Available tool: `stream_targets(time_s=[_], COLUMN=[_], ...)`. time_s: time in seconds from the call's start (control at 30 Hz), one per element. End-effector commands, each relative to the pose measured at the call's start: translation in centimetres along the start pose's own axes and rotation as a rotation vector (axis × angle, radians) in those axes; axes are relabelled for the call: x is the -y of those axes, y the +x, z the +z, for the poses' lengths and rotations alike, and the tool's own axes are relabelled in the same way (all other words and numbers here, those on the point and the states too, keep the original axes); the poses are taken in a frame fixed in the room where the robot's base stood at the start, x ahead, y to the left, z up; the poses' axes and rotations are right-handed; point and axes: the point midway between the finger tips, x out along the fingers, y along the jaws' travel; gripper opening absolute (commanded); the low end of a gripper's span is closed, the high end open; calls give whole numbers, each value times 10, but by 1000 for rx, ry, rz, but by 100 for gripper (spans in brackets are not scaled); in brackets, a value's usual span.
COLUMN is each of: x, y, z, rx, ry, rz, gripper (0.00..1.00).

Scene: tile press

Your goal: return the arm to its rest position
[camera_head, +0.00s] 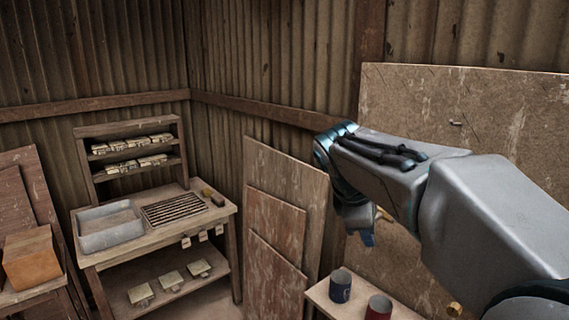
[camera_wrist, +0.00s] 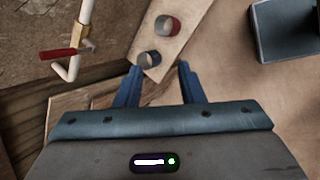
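My arm reaches in from the right of the head view, bent at the elbow, with its wrist near the middle. My gripper hangs below the wrist, and only a bit of blue finger (camera_head: 368,239) shows there. In the wrist view my gripper (camera_wrist: 158,82) has its two blue fingers spread apart. Nothing is seen between them. It is above the low bench and its cans, apart from them.
A blue can (camera_head: 340,286) and a red can (camera_head: 378,307) stand on a small bench (camera_head: 330,305). A pipe with a red-handled valve (camera_wrist: 60,53) shows in the wrist view. Boards (camera_head: 272,230) lean by the wall. A workbench (camera_head: 160,245) with a grey tub (camera_head: 108,236) stands left.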

Motion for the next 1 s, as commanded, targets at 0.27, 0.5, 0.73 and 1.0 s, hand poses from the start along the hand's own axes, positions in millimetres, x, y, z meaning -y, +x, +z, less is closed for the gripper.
stream_targets(time_s=[0.27, 0.5, 0.73, 1.0], x=[131, 213, 236, 236], y=[36, 63, 72, 72], z=[11, 7, 4, 4], rx=[-170, -245, -259, -258], ry=[685, 1164, 1316, 1316], rz=[-139, -278, -329, -329], gripper=[35, 35, 35, 35])
